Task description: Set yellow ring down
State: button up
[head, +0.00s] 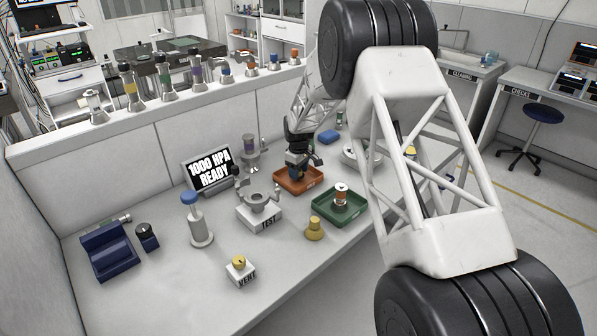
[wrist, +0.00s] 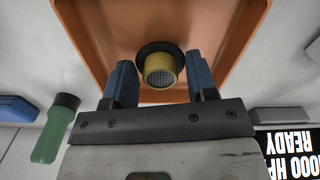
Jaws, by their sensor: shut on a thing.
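In the wrist view the yellow ring (wrist: 160,68), with a mesh face and a black flange behind it, lies between the two blue fingertips of my gripper (wrist: 161,84). My gripper is shut on it. Behind it is the orange tray (wrist: 95,45), which fills the middle of that view. In the head view my gripper (head: 298,160) points down over the orange tray (head: 290,188) at the back of the bench. The ring is hard to make out there. I cannot tell whether it touches the tray floor.
The green tray (head: 340,217), holding an orange-banded part (head: 341,192), is just right of the orange tray. The TEST stand (head: 262,215) and the display (head: 207,172) are to the left. A brass-coloured piece (head: 314,229) stands in front.

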jog(key=shift+f, duration=0.2)
jog(key=o, duration=0.9)
jog(key=shift+f, duration=0.1)
notch_tip(320, 180, up, 12)
jog(key=shift+r, duration=0.15)
dwell(0.4)
dwell(0.4)
dwell(0.3)
